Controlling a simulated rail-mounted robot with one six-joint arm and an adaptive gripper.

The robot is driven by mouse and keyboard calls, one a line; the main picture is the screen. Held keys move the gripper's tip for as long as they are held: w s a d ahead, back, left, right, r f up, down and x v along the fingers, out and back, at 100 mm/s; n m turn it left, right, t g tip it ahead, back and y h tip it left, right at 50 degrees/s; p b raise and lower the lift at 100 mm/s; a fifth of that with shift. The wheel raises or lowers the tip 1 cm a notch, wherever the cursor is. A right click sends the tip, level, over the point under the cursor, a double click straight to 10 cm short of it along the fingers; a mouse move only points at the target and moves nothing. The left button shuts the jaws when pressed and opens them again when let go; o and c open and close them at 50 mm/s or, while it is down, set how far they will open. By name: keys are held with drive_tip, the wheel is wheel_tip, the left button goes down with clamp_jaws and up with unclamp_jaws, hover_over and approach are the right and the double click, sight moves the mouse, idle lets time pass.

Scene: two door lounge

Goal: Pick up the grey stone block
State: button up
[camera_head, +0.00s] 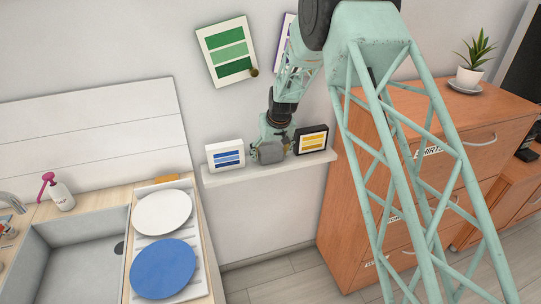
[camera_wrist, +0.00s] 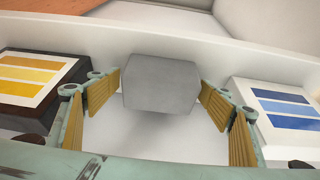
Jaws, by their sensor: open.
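The grey stone block (camera_wrist: 161,86) sits on the white wall shelf (camera_wrist: 205,47), between two framed pictures. In the wrist view it lies between the finger pads of my gripper (camera_wrist: 160,95), with a narrow gap visible on each side. In the head view the block (camera_head: 271,154) shows at the middle of the shelf, with my gripper (camera_head: 271,142) reaching down around it from above. The gripper is open and holds nothing. The head view partly hides the fingers, and whether any pad touches the block is unclear.
A blue-striped picture (camera_head: 225,155) stands close on the left and a yellow-striped picture (camera_head: 311,140) close on the right. The wall is behind the shelf, with a green-striped picture (camera_head: 228,50). A wooden cabinet (camera_head: 350,200) stands to the right, and a sink counter with plates to the left.

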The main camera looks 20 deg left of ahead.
sight(269, 149)
drive_tip(key=c, duration=1.4)
drive_tip(key=shift+r, duration=0.15)
drive_tip(key=shift+r, duration=1.8)
drive_tip(key=shift+s, duration=0.4)
drive_tip(key=s+r, duration=0.1)
drive_tip(key=s, duration=1.4)
drive_tip(key=shift+a, duration=0.35)
drive_tip(key=shift+r, duration=0.1)
